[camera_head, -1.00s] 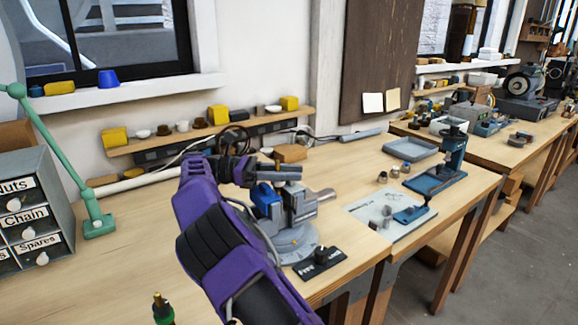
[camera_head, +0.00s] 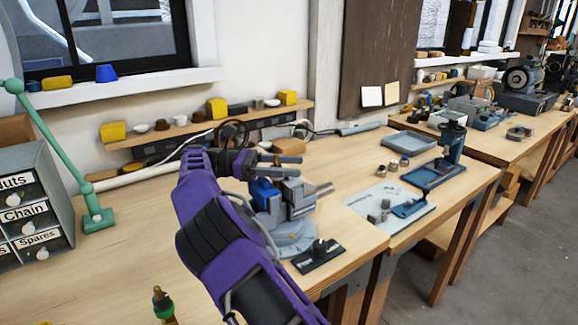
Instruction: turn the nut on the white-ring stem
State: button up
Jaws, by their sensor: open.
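My gripper (camera_head: 296,166) is at the end of my purple arm, above the blue and grey vise (camera_head: 290,203). A green and brass upright piece (camera_head: 163,304) stands at the bottom left, cut off by the frame edge. I cannot tell if it is the white-ring stem. No white ring or nut can be made out, and my arm hides part of the bench.
A black plate with a knob (camera_head: 318,254) lies in front of the vise. To the right are a white sheet (camera_head: 362,200), a blue press (camera_head: 447,165) and a grey tray (camera_head: 408,141). Drawers (camera_head: 30,205) and a green lamp arm (camera_head: 62,150) stand left. The left bench is mostly clear.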

notch_tip(320, 180, up, 10)
jog(key=p, duration=0.2)
dwell(0.3)
